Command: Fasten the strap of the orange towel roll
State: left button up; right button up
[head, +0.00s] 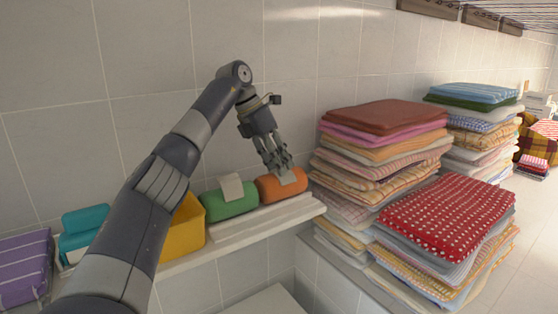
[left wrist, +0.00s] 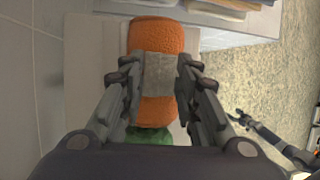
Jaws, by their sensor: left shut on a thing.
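The orange towel roll (head: 281,186) lies on the white shelf board beside the green roll. A grey strap (left wrist: 160,77) crosses the middle of the orange roll. My left gripper (head: 284,169) reaches down to this roll from above. In the left wrist view, the fingers of my left gripper (left wrist: 157,68) stand on either side of the strap, shut on it. The underside of the roll and the fine contact at the fingertips are hidden. A small dark gripper, seemingly my right one (left wrist: 240,119), shows low at the right of the left wrist view.
A green roll (head: 230,201) with a pale strap and a yellow bin (head: 184,230) stand left of the orange roll. Teal rolls (head: 84,220) and a purple striped towel (head: 24,264) are farther left. Tall stacks of folded towels (head: 385,148) rise close on the right.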

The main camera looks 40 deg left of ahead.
pick_arm(q)
jog(key=shift+a+f, duration=0.1)
jog(key=shift+f, duration=0.05)
jog(key=o, duration=1)
jog(key=shift+w+a, duration=0.1)
jog(key=shift+a, duration=0.05)
jog(key=shift+r, duration=0.25)
jog(key=shift+v, duration=5.75)
jog(key=shift+a+f, duration=0.15)
